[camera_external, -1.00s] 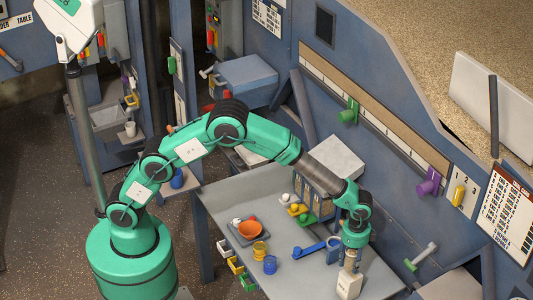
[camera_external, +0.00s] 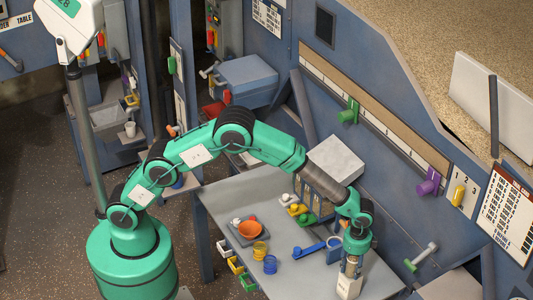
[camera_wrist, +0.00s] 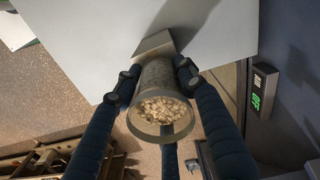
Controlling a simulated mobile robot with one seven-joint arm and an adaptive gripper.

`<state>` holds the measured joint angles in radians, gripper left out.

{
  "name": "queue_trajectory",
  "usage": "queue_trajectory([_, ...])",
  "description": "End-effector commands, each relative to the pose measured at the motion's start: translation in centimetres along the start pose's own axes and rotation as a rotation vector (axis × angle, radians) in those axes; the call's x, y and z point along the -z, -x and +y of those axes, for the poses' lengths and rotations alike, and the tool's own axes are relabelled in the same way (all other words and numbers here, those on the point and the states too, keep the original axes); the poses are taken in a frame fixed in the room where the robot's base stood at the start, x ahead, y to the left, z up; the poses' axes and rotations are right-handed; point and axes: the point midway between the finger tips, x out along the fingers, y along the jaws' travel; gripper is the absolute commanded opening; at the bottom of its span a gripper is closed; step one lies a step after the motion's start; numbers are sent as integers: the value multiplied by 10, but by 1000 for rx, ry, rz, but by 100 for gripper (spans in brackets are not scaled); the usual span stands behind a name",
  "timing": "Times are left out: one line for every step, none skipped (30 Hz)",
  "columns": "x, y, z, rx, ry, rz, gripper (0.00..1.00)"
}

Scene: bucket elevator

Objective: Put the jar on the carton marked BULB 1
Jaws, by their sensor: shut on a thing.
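The jar (camera_wrist: 160,95) is see-through and holds pale, grain-like pieces. In the wrist view it sits between the fingers of my gripper (camera_wrist: 157,85), which is shut on it. Part of a pale box-like shape (camera_wrist: 154,44), likely this carton, shows past the jar in the wrist view. No marking on it is readable. I cannot tell whether the jar touches the carton.
A blue panel wall (camera_external: 400,210) with levers rises behind the table. A green-lit display (camera_wrist: 263,90) is at right.

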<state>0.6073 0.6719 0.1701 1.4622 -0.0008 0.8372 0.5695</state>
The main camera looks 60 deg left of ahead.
Motion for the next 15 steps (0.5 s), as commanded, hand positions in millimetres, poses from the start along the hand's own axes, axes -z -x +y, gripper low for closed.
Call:
queue_trajectory([0,0,0,0,0,0,10])
queue_trajectory([0,0,0,0,0,0,10])
queue_trajectory([0,0,0,0,0,0,10])
queue_trajectory([0,0,0,0,0,0,10])
queue_trajectory([0,0,0,0,0,0,10])
queue_trajectory([0,-1,0,0,0,0,10])
queue_trajectory([0,-2,0,0,0,0,10])
queue_trajectory([0,-2,0,0,0,0,10])
queue_trajectory([0,-3,0,0,0,-1,42])
queue_trajectory([0,-3,0,0,0,-1,48])
queue_trajectory([0,-3,0,0,0,-1,54])
queue_trajectory([0,-3,0,0,0,-1,59])
queue_trajectory([0,-3,0,0,0,-1,59])
queue_trajectory([0,-3,0,0,0,-1,59])
queue_trajectory([0,-3,0,0,0,-1,59])
